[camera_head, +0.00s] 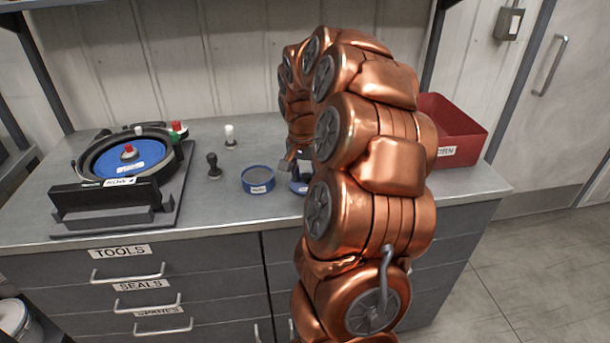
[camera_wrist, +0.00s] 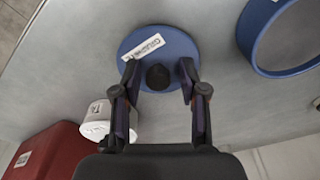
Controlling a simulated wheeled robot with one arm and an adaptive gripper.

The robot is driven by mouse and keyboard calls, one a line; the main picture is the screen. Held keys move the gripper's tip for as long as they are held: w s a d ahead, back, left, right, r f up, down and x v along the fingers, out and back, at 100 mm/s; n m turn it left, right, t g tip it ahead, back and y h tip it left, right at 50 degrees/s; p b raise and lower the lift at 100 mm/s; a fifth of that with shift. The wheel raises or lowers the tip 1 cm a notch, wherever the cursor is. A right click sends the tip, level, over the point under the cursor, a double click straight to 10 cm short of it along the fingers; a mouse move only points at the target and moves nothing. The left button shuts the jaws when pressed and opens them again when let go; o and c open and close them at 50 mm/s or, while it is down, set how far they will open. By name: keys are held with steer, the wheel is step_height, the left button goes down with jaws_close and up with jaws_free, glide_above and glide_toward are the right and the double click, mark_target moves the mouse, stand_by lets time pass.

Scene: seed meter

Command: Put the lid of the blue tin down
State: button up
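The blue tin (camera_head: 258,186) stands on the counter, open at the top; its rim also shows at the right of the wrist view (camera_wrist: 250,48). Its round blue lid (camera_wrist: 180,42), with a white label and a dark knob (camera_wrist: 158,77), appears to lie flat on the counter beside the tin. In the head view the lid (camera_head: 297,189) is partly hidden by my arm. My gripper (camera_wrist: 159,70) is over the lid, its fingers apart on either side of the knob with a gap on both sides. In the head view, my gripper (camera_head: 292,163) is mostly hidden.
A white cylinder (camera_wrist: 97,118) and a red bin (camera_wrist: 48,152) are near the gripper in the wrist view; the bin (camera_head: 455,130) stands at the counter's right. A black stamp-like piece (camera_head: 213,168), a white-topped piece (camera_head: 230,138) and the seed meter (camera_head: 122,160) stand left of the tin.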

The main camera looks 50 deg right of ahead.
mark_target(303, 187)
stand_by(0.3)
steer(key=shift+r, duration=0.65)
steer(key=r, duration=0.3)
steer(key=a+r, duration=0.1)
steer(key=r, duration=0.3)
steer(key=r+b, duration=0.1)
steer(key=r, duration=0.3)
steer(key=shift+s+a, duration=0.15)
steer(key=shift+s, duration=0.1)
steer(key=shift+a, duration=0.1)
steer(key=s+a+f+n, duration=0.2)
steer(key=s+a+n, duration=0.15)
steer(key=a, duration=0.65)
steer(key=s+a+f+n, duration=0.2)
steer(key=a+n, duration=0.2)
steer(key=a, duration=0.6)
steer(key=s+a+f+n, duration=0.2)
steer(key=s+a+f, duration=0.1)
steer(key=s, duration=0.3)
steer(key=s+a+f+n+g, duration=0.1)
steer(key=s+a+f+n, duration=0.1)
steer(key=s+a+f, duration=0.1)
steer(key=s+a+f+n+g+y, duration=0.1)
steer(key=s+a+f+n, duration=0.1)
steer(key=s+a, duration=0.3)
steer(key=shift+s+f, duration=0.3)
steer(key=shift+s, duration=0.65)
steer(key=shift+s+f, duration=0.3)
steer(key=shift+s, duration=0.6)
